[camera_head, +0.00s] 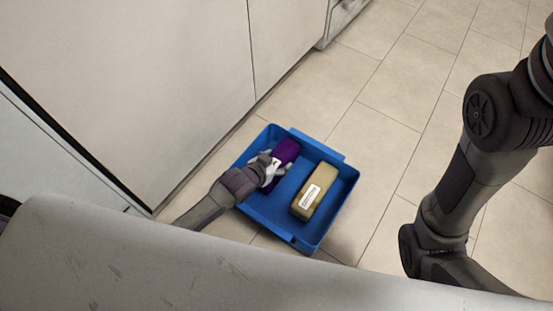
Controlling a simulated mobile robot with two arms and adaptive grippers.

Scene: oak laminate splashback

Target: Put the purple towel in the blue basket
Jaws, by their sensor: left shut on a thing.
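The blue basket (335,222) stands on the tiled floor beside the cabinet fronts. The purple towel (284,152) is inside the basket's outline, toward its upper left part. My left gripper (272,166) reaches in from the left over the basket wall and is shut on the near end of the towel. I cannot tell whether the towel touches the basket floor. My right arm is at the right edge of the view, but its gripper is out of view.
A tan package with a white label (314,191) lies in the right part of the basket. Pale cabinet fronts (150,75) rise at the left. A light worktop edge (150,265) crosses the bottom. The tiled floor (400,95) is free beyond the basket.

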